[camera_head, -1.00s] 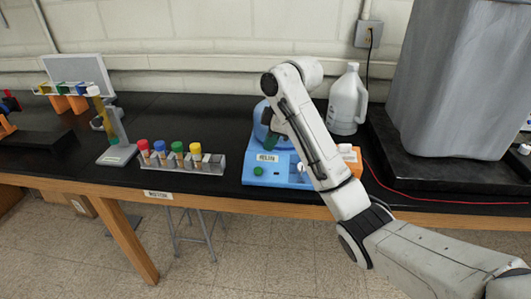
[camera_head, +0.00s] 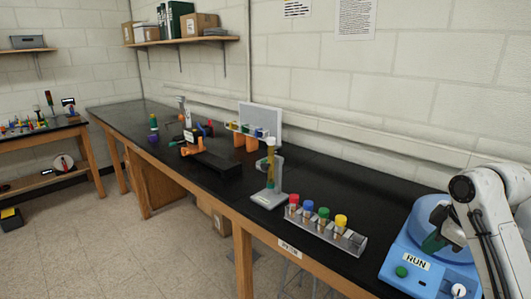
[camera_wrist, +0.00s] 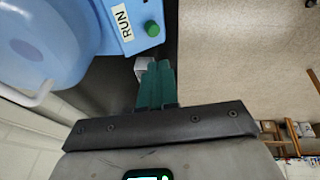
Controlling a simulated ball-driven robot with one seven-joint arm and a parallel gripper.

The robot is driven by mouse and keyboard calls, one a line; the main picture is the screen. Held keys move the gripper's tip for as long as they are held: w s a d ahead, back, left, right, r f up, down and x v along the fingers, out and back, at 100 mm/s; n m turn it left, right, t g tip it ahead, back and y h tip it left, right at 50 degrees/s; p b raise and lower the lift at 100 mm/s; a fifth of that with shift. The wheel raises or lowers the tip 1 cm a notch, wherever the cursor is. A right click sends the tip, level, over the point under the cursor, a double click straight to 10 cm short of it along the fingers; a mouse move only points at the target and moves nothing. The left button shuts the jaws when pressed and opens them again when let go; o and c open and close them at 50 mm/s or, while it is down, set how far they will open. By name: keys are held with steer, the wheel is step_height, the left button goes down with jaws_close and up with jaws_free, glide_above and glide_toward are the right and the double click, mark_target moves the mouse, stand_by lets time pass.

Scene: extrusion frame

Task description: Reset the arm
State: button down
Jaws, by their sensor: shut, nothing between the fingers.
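My arm stands at the right edge of the head view, folded with its elbow up and partly cut off by the frame. My gripper (camera_head: 434,243) hangs from it in front of the blue centrifuge-like machine (camera_head: 405,257). In the wrist view the two green fingers of my gripper (camera_wrist: 157,84) are together with nothing between them. The blue machine (camera_wrist: 85,35) fills the upper left there, with its RUN label and green button close ahead of the fingers. Any contact between gripper and machine cannot be told.
A tube rack (camera_head: 335,236) with red, blue, green and yellow caps stands left of the machine on the black bench (camera_head: 330,175). A grey stand (camera_head: 270,198) holds a tube further left. Open floor (camera_head: 140,245) lies in front of the bench.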

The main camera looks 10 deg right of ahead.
steer(key=s+a+f+m+y, duration=0.1)
steer(key=s+a+f+m, duration=0.2)
steer(key=s+a+f, duration=0.45)
steer(key=s+a+f+m+y, duration=0.15)
steer(key=s+a+f, duration=0.25)
steer(key=a+f, duration=0.7)
steer(key=s+f+m+g+h, duration=0.1)
steer(key=s+f+m+h, duration=0.1)
steer(key=s, duration=0.9)
steer(key=s+f+m+g+h, duration=0.1)
steer(key=s+f+m, duration=0.2)
steer(key=s, duration=0.8)
step_height(320, 180, down, 2)
steer(key=shift+d+f+g+h+b, duration=0.25)
steer(key=shift+d+g+h+b, duration=0.1)
steer(key=shift+g+b, duration=0.05)
steer(key=shift+w, duration=0.1)
stand_by(3.3)
